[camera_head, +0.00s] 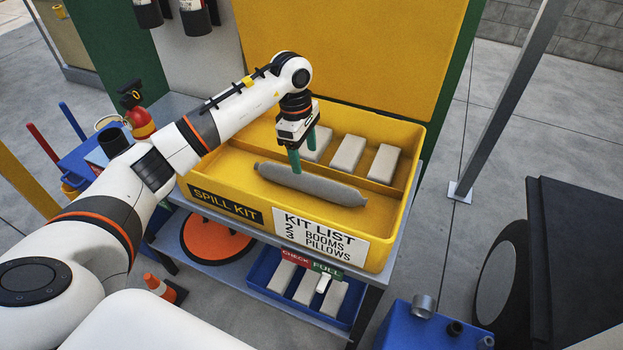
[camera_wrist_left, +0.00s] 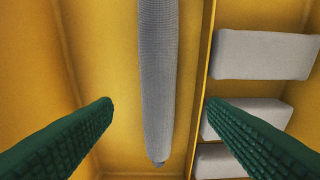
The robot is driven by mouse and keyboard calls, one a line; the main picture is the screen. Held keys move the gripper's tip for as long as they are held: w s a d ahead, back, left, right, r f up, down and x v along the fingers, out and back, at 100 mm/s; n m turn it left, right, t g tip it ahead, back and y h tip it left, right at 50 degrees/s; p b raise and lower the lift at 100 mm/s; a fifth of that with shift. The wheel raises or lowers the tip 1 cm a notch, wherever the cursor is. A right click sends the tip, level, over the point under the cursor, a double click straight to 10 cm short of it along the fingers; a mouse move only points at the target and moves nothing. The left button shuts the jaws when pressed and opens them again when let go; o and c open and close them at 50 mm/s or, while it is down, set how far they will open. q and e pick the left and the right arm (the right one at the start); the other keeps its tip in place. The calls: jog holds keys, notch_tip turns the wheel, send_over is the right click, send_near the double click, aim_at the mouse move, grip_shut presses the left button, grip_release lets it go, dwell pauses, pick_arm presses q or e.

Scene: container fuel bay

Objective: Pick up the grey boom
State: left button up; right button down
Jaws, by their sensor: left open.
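The grey boom (camera_head: 318,186) is a long, sausage-shaped roll lying in the front compartment of the yellow spill kit bin (camera_head: 220,193). My left gripper (camera_head: 304,160) is over the bin, with its green fingers pointing down near the boom. In the left wrist view the boom (camera_wrist_left: 157,80) runs lengthwise between the two spread fingers, and neither finger appears to touch it. The jaws are open and empty. How high the fingertips are above the boom is hard to tell. My right gripper is not in view.
Grey pillows (camera_head: 348,152) lie in the bin's rear compartment, behind a thin yellow divider (camera_wrist_left: 203,75). The raised yellow lid (camera_head: 355,55) stands behind. A blue tray (camera_head: 262,270) with more grey blocks is on the shelf below. A grey post (camera_head: 500,110) stands to the right.

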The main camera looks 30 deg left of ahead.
aim_at(308, 177)
pick_arm(q)
jog(key=shift+d+f, duration=0.2)
jog(key=shift+f, duration=1.4)
jog(key=shift+d+f+p, duration=0.15)
jog(key=shift+f+p, duration=0.1)
jog(key=shift+p, duration=0.05)
jog(key=f, duration=0.2)
jog(key=f+p, duration=0.1)
jog(key=shift+s+d+f, duration=0.15)
jog(key=shift+d+f, duration=0.1)
jog(key=shift+f, duration=0.6)
jog(key=c, duration=1.1)
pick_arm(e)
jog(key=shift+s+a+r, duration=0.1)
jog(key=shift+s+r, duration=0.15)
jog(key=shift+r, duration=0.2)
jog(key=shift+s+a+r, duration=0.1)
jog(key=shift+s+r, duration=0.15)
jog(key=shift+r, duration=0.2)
